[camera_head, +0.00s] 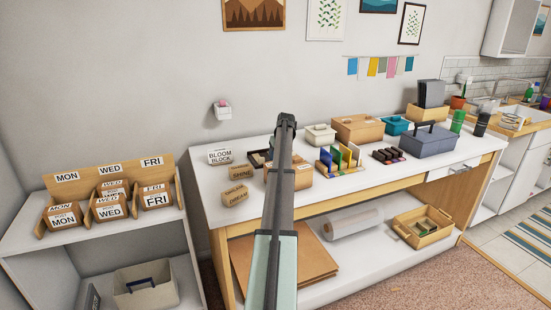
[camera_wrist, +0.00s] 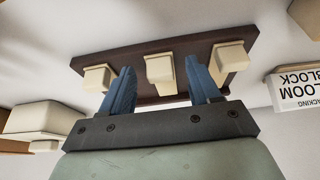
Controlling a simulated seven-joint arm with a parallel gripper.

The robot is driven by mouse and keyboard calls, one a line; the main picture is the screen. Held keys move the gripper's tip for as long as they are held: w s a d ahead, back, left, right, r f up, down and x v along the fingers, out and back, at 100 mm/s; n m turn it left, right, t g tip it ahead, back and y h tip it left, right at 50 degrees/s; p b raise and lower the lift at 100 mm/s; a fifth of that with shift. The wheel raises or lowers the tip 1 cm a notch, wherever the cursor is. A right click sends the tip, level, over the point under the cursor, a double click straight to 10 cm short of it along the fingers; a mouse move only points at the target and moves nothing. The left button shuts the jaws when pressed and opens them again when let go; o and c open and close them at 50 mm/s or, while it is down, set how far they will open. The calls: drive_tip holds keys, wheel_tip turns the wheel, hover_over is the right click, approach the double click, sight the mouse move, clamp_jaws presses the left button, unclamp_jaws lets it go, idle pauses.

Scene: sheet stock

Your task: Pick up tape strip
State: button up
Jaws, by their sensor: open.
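My gripper (camera_wrist: 158,69) is open, with two blue fingers spread apart. In the wrist view a dark brown board (camera_wrist: 118,58) carries three cream pieces along its edge: a left one (camera_wrist: 97,78), a middle one (camera_wrist: 160,72) and a right one (camera_wrist: 229,60). The middle piece shows between my fingertips; I cannot tell whether they touch it. I cannot tell for sure which piece is the tape strip. In the head view my gripper (camera_head: 286,120) is over the white table's back edge, and my arm hides much of the board (camera_head: 257,158).
A small holder (camera_head: 222,110) hangs on the wall.

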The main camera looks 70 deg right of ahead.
drive_tip(key=shift+w+d+f, duration=0.1)
drive_tip(key=shift+f, duration=0.2)
drive_tip(key=c, duration=1.1)
drive_tip(key=shift+r, duration=0.15)
drive_tip(key=shift+r, duration=0.35)
drive_tip(key=s+r, duration=0.4)
drive_tip(key=r, duration=0.3)
drive_tip(key=s+r, duration=0.3)
drive_tip(key=r, duration=0.4)
drive_tip(key=shift+n, duration=0.4)
drive_tip(key=s+a, duration=0.2)
drive_tip(key=a, duration=0.4)
drive_tip(key=s+a+r, duration=0.1)
drive_tip(key=s+a, duration=0.2)
drive_tip(key=a, duration=0.3)
drive_tip(key=s+a, duration=0.2)
drive_tip(key=a, duration=0.4)
drive_tip(key=shift+s+r, duration=0.2)
drive_tip(key=shift+r, duration=0.05)
